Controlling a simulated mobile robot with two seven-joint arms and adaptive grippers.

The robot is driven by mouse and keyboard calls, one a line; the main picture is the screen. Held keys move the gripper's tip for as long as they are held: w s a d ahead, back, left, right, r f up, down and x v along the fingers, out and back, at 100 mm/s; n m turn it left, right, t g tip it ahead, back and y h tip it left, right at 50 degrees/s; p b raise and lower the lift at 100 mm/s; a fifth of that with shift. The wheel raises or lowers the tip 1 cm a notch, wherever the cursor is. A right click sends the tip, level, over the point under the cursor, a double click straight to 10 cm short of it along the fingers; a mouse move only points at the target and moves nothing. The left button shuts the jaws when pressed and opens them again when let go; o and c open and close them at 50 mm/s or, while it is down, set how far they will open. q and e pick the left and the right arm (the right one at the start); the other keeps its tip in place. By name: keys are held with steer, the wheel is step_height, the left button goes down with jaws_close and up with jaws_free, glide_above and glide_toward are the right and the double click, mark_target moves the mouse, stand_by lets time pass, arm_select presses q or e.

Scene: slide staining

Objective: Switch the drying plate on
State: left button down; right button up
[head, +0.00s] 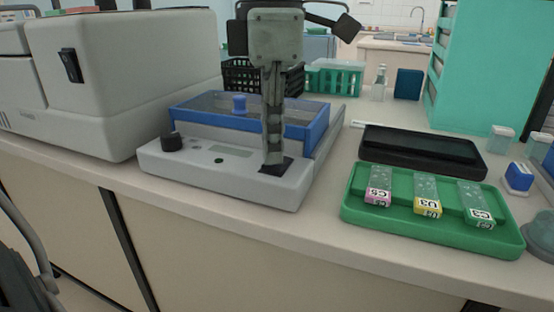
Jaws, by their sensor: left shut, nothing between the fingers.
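The drying plate looks to be the grey bench unit (225,184) in the middle of the head view, with a blue-rimmed top (308,125). Its sloped front has a black knob (172,141) at the left, a small display and a black switch (286,165) at the right. My left gripper (273,163) points straight down over the switch, shut and empty. Its fingertips are at the switch and partly hide it; whether they touch it, and which way the switch is set, I cannot tell. My right gripper is not in view.
A green tray (400,222) with several labelled slides lies right of the unit, in front of a black flat case (420,153). A large white machine (115,85) stands close at the left. Baskets, a bottle (379,84) and a teal rack (480,70) stand behind.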

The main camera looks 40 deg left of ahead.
arm_select(q)
steer(key=shift+f, duration=0.4)
steer(key=shift+r, duration=0.15)
steer(key=shift+r+p, duration=2.5)
steer(key=shift+r, duration=0.95)
